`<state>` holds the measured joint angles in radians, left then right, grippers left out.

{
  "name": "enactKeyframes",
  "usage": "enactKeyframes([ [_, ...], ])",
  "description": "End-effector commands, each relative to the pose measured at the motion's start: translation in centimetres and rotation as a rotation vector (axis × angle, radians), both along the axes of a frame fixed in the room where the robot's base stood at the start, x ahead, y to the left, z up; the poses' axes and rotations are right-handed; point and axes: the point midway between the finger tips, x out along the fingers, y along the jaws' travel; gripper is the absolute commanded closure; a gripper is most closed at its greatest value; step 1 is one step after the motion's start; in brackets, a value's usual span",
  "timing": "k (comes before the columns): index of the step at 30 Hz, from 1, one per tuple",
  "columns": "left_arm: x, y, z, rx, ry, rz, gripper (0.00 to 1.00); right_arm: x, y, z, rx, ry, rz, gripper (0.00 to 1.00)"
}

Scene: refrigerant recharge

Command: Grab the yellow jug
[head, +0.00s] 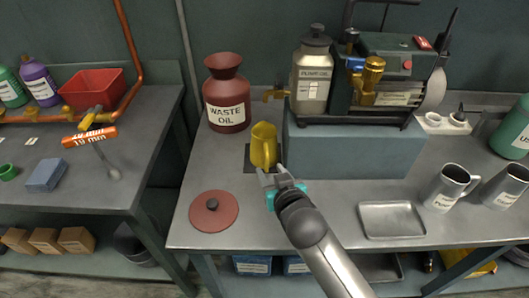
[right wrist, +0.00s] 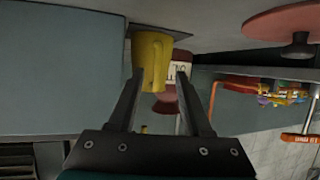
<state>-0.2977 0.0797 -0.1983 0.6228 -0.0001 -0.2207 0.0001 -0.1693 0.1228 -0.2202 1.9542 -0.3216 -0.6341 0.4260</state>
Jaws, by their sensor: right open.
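The yellow jug (head: 264,146) stands upright on a dark square patch on the metal bench, in front of the red waste oil container. My right gripper (head: 270,174) is just in front of the jug in the head view, its fingers pointing at it. The right wrist view shows the jug (right wrist: 153,58) beyond the fingertips and partly between them. My right gripper (right wrist: 160,80) is open with nothing held; I cannot tell whether a finger touches the jug. My left gripper is not in view.
The red waste oil container (head: 227,95) stands behind the jug, and a red lid (head: 213,211) lies front left. A blue-grey block (head: 350,152) carrying a pump (head: 385,75) stands close on the right. A metal tray (head: 391,220) lies front right.

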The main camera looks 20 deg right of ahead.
Motion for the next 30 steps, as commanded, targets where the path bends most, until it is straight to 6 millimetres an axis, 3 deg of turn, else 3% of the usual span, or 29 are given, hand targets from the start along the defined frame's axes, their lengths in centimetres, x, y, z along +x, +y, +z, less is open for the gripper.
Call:
enactKeyframes([
  [5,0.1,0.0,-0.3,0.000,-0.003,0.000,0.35,0.8,0.0,-0.5,-0.001,-0.001,0.000,0.50],
  [15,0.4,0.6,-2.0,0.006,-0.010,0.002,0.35,4.4,-0.2,-2.8,0.001,-0.001,0.001,0.50],
  [25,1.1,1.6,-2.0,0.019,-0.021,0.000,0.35,4.9,-0.2,-2.9,0.001,0.000,0.001,0.50],
  [30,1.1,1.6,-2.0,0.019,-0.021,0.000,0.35,4.9,-0.2,-2.9,0.001,0.000,0.001,0.68],
])
